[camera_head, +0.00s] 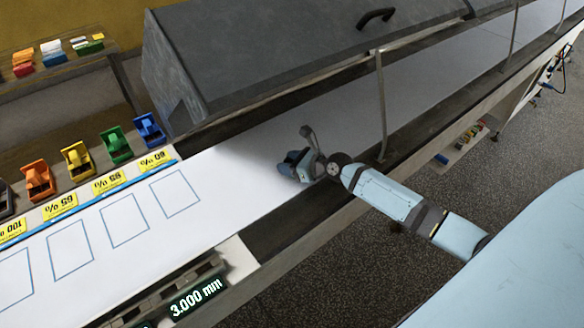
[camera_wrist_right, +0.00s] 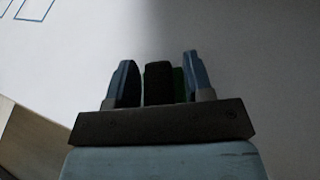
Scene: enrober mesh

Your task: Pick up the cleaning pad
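My right gripper (camera_head: 297,165) is over the white belt, near the dark opening of the grey hood. It shows from behind in the right wrist view (camera_wrist_right: 158,78), with two blue fingers pointing at the pale surface. A black block with a green edge (camera_wrist_right: 158,85), possibly the cleaning pad, stands between the fingers and nearly fills the space. I cannot tell whether both fingers press on it. In the head view the gripper hides this block. My left gripper is not in view.
The white belt (camera_head: 235,185) bears blue outlined squares. Coloured holders (camera_head: 76,160) with yellow percent labels line its left side. The grey hood (camera_head: 240,60) stands over the belt. A metal post (camera_head: 381,105) rises close to my right arm. A display (camera_head: 195,296) reads 3.000 mm.

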